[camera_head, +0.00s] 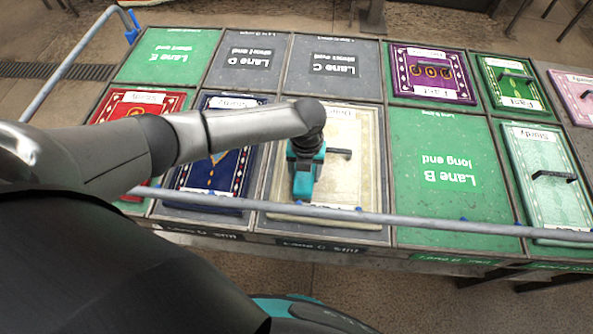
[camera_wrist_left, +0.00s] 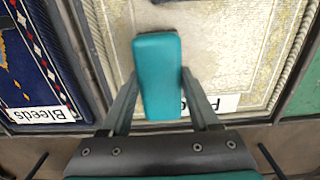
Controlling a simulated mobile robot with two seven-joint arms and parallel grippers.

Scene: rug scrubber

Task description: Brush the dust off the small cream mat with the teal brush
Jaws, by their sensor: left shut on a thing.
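The small cream mat (camera_head: 345,172) lies in the middle lane of the table, with a patterned border and a label at its near edge. It also fills much of the left wrist view (camera_wrist_left: 232,60). The teal brush (camera_wrist_left: 158,75) is between the fingers of my left gripper (camera_wrist_left: 158,98), which is shut on it. In the head view my left gripper (camera_head: 306,165) is over the left part of the mat. Whether the brush touches the mat cannot be told. Dust is hard to make out on the pale mat. My right gripper is not in view.
A blue mat (camera_head: 215,175) and a red mat (camera_head: 145,103) lie left of the cream one. The green Lane B panel (camera_head: 440,150) to its right is bare. A grey rail (camera_head: 450,226) crosses the near side. Purple (camera_head: 432,74) and pale green (camera_head: 545,175) mats lie further right.

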